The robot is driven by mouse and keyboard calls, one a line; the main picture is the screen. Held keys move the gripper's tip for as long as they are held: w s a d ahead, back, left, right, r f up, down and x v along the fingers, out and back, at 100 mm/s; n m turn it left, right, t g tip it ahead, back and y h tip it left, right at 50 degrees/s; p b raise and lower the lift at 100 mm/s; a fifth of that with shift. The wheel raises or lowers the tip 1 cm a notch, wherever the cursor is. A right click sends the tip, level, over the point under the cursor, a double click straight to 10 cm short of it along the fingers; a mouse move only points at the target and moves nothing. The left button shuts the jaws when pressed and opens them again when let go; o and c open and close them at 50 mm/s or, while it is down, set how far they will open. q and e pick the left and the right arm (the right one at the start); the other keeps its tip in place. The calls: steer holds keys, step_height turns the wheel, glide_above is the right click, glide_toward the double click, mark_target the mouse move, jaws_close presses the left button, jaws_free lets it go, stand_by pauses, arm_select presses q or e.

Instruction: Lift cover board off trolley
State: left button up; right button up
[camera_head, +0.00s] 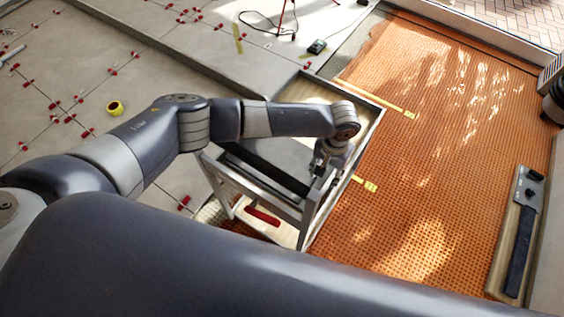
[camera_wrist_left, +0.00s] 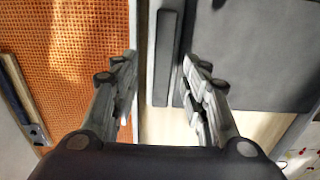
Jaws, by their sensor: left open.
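The trolley (camera_head: 376,122) stands in the middle of the head view, a pale frame with a shelf below. A flat grey cover board (camera_head: 285,152) lies on its top, partly hidden by my left arm. In the left wrist view the board (camera_wrist_left: 262,45) is a dark grey panel, with a narrow dark bar (camera_wrist_left: 163,75) along its side by the trolley's rim. My left gripper (camera_head: 322,165) is over the trolley's right side. In the left wrist view the gripper (camera_wrist_left: 160,62) is open, its fingers on either side of the bar. Contact cannot be told. My right gripper is not in view.
Orange matting (camera_head: 440,120) covers the floor right of the trolley, with yellow strips on it. A board with a dark-handled tool (camera_head: 520,235) lies at the far right. Grey tiles with red clips and a yellow tape roll (camera_head: 115,108) are at left. A red-handled tool (camera_head: 262,216) is on the lower shelf.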

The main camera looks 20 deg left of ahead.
arm_select(q)
steer(key=f, duration=0.3)
steer(key=shift+s+a+f, duration=0.1)
steer(key=shift+a+f, duration=0.15)
steer(key=shift+f, duration=0.15)
steer(key=c, duration=0.8)
jaws_close()
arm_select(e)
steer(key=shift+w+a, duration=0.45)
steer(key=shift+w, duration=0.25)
